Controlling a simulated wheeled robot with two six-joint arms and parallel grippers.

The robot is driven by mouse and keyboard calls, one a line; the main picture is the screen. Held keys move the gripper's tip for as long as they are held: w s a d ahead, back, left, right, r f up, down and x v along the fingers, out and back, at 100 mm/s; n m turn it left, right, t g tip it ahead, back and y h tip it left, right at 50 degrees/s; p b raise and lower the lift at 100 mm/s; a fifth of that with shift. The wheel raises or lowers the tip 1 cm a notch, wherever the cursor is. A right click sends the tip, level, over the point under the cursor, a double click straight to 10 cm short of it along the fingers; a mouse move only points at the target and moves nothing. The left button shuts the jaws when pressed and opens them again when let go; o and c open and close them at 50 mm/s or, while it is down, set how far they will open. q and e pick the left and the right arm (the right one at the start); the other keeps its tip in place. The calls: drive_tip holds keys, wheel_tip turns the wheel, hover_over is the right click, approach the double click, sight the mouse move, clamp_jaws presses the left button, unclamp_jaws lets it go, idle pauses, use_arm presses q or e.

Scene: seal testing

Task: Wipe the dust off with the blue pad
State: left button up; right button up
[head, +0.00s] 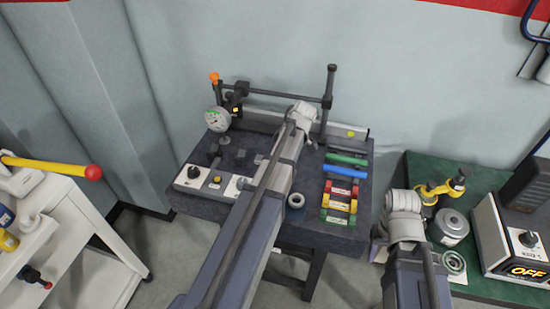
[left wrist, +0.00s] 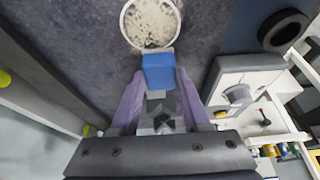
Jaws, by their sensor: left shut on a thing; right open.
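In the left wrist view, my left gripper (left wrist: 158,92) is shut on the blue pad (left wrist: 158,70), with a purple finger on each side. The pad is at the near edge of a round white-rimmed patch (left wrist: 150,22) filled with pale, grainy dust on the dark tabletop. In the head view my left arm reaches over the dark table (head: 330,238) and hides the pad and the dusty patch. My right gripper (head: 379,248) is low at the right, mostly hidden by its own wrist.
A dial gauge (head: 217,119) on a stand and a control box (head: 207,183) are on the table's left. A dark ring (head: 296,200) and coloured blocks (head: 340,201) are right of my left arm. A green-topped bench (head: 425,168) stands right, a white cart (head: 85,225) left.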

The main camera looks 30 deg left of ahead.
use_arm(q)
drive_tip(key=shift+f+b, duration=0.95)
drive_tip(key=shift+b, duration=0.05)
idle(0.6)
drive_tip(key=shift+d, duration=0.1)
drive_tip(key=shift+w+d+r, duration=0.1)
drive_tip(key=shift+w+d, duration=0.15)
drive_tip(key=shift+d, duration=0.7)
drive_tip(key=shift+w+d+r, duration=0.1)
drive_tip(key=shift+w+d, duration=0.15)
drive_tip(key=shift+d, duration=0.7)
drive_tip(key=shift+d, duration=0.15)
drive_tip(key=shift+w+d+f, duration=0.1)
drive_tip(key=shift+w+d, duration=0.15)
drive_tip(key=shift+d, duration=0.7)
drive_tip(key=shift+w+d+f, duration=0.1)
drive_tip(key=shift+w+d, duration=0.1)
drive_tip(key=shift+d, duration=0.75)
drive_tip(key=shift+r, duration=0.15)
drive_tip(key=shift+a, duration=0.1)
